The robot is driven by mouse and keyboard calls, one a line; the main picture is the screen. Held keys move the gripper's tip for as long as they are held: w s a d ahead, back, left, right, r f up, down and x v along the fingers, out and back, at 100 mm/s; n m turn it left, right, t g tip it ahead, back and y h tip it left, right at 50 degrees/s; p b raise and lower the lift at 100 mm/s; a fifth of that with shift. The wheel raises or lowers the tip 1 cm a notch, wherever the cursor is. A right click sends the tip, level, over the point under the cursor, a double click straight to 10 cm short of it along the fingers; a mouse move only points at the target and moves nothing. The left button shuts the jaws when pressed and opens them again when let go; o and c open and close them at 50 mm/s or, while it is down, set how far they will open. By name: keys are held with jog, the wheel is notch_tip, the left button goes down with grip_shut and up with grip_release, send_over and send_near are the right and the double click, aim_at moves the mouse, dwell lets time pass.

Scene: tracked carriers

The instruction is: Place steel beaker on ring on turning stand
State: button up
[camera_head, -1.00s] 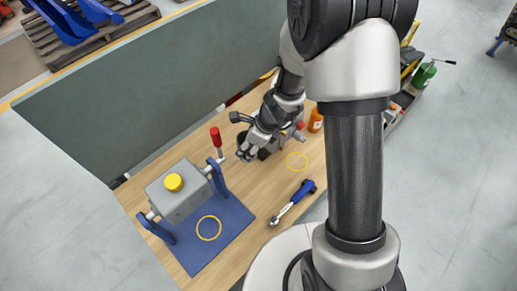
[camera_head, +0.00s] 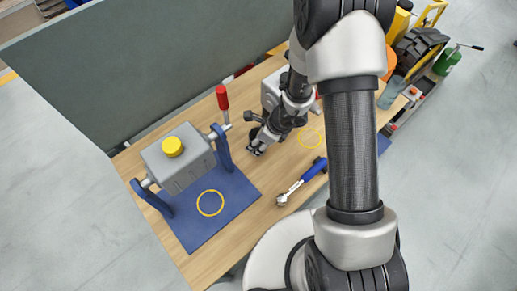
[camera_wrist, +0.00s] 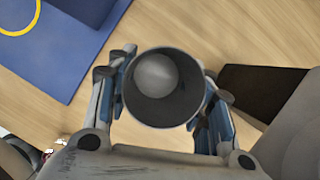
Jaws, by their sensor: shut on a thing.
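In the wrist view the steel beaker (camera_wrist: 163,88) is a grey round cup seen from above into its open mouth. My gripper (camera_wrist: 165,95) is shut on it, a finger on each side, above the wooden table. In the head view my gripper (camera_head: 256,149) is right of the turning stand, and the beaker is hard to make out there. The turning stand has a blue base (camera_head: 190,235), two blue uprights and a grey box (camera_head: 180,165) with a yellow knob (camera_head: 172,146). A yellow ring (camera_head: 210,203) lies on the base, with nothing on it.
A red-handled crank (camera_head: 222,98) stands up at the stand's right upright. A blue-handled ratchet (camera_head: 301,182) lies on the wooden table (camera_head: 228,255). A grey-green panel (camera_head: 140,75) runs along the back.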

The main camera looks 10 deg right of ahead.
jog(key=shift+f+b, duration=0.85)
jog(key=shift+f, duration=1.15)
jog(key=shift+f, duration=0.15)
jog(key=o, duration=1.1)
